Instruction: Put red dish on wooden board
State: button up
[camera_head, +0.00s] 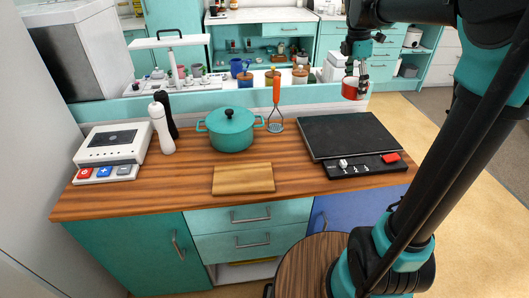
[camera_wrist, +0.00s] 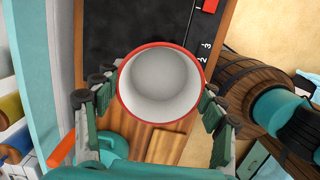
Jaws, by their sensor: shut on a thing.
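The red dish (camera_head: 350,88) is a small round bowl with a red outside and a white inside. My gripper (camera_head: 356,72) is shut on it and holds it in the air, above the back right of the counter near the hotplate. In the wrist view the dish (camera_wrist: 161,85) sits upright between the two fingers, with its empty inside facing the camera. The wooden board (camera_head: 243,179) lies flat near the counter's front edge, left of and below the dish. Part of the board (camera_wrist: 166,147) also shows past the dish in the wrist view.
A teal pot (camera_head: 231,130) stands behind the board, with an orange-handled masher (camera_head: 276,105) beside it. A black hotplate (camera_head: 349,136) lies to the right. A white pepper mill (camera_head: 162,128) and a white scale (camera_head: 111,147) are at left. The counter around the board is clear.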

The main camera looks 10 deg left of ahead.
aim_at(243, 176)
jog(key=k+j, duration=0.15)
jog(key=j, duration=0.2)
jog(key=k+j, duration=0.15)
jog(key=j, duration=0.15)
jog(key=k+j, duration=0.15)
jog(key=j, duration=0.2)
jog(key=k+j, duration=0.1)
jog(key=j, duration=0.2)
jog(key=k+j, duration=0.15)
jog(key=j, duration=0.2)
